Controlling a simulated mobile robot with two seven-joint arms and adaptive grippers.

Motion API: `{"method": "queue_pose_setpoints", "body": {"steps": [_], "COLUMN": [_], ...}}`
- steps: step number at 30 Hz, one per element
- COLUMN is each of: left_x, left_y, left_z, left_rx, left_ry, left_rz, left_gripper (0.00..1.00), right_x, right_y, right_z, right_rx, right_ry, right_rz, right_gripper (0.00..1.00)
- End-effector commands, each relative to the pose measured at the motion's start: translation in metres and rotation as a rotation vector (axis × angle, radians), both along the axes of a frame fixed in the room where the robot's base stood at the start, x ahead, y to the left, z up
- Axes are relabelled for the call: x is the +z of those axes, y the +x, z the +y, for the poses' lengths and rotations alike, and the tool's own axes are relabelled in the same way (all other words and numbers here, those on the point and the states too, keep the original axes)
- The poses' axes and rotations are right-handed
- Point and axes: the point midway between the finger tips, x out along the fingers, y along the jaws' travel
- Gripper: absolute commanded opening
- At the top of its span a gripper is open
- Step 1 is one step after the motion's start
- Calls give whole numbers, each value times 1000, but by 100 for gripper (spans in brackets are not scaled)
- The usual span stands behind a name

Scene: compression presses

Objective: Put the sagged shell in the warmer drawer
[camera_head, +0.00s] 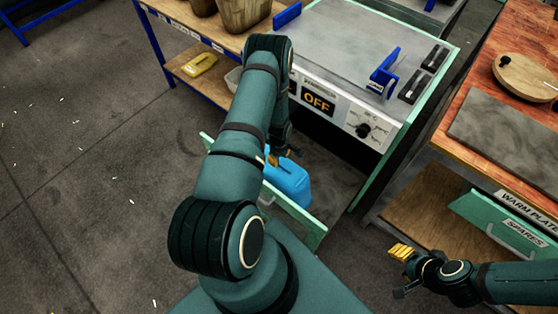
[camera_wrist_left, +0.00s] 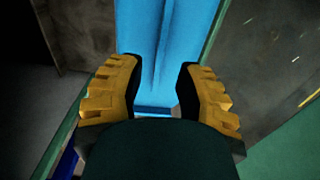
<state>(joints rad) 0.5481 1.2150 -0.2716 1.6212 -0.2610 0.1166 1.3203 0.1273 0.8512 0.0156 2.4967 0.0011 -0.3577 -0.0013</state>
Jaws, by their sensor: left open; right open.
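A bright blue shell (camera_head: 290,182) sits low at the open green-edged drawer (camera_head: 316,238) below the machine with the OFF display. My arm hides part of both, and I cannot tell whether the shell rests on the drawer floor. My left gripper (camera_head: 284,158) is at the shell's upper end. In the left wrist view my left gripper (camera_wrist_left: 158,92) is open, its yellow fingers either side of the blue shell (camera_wrist_left: 165,45); contact is unclear. My right gripper (camera_head: 400,252) is empty, away from the shell, near the right bench.
The machine (camera_head: 345,50) has a grey top with blue brackets. Another green drawer front marked SPARES (camera_head: 505,222) projects at the right bench (camera_head: 480,140). A left table holds wooden containers (camera_head: 240,12) and a yellow item (camera_head: 200,65). The floor at left is mostly clear.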

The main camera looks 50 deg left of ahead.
Motion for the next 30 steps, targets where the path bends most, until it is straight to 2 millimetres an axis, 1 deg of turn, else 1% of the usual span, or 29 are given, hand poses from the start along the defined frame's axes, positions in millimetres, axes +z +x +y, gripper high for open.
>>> {"method": "queue_pose_setpoints", "body": {"steps": [1, 3, 6, 10, 15, 21, 23, 26, 29, 30], "left_x": [16, 30, 49, 68, 80, 83, 83, 89, 101, 107], "left_y": [1, 1, 1, 1, 0, 0, 1, 5, 9, 10], "left_z": [1, 0, 0, 0, 0, 0, -5, -31, -78, -101], "left_rx": [-1, 0, -1, 0, -1, -2, -18, -106, -282, -372], "left_ry": [1, 0, 0, 0, 0, -1, -6, -31, -71, -89], "left_rz": [-2, -2, -2, -1, 1, 0, -4, -24, -65, -87], "left_gripper": [34, 34, 34, 34, 34, 34, 34, 34, 34, 34], "right_x": [6, 10, 14, 18, 20, 20, 20, 20, 20, 20], "right_y": [-1, -1, -2, -3, -4, -4, -4, -4, -4, -4], "right_z": [0, 0, 0, 0, 1, 1, 1, 1, 1, 1], "right_rx": [1, 1, 1, 2, 3, 3, 3, 3, 3, 3], "right_ry": [0, 0, 1, 2, 2, 2, 2, 2, 2, 2], "right_rz": [2, 4, 6, 8, 9, 9, 9, 9, 9, 9], "right_gripper": [47, 47, 47, 47, 47, 47, 47, 47, 47, 47]}}
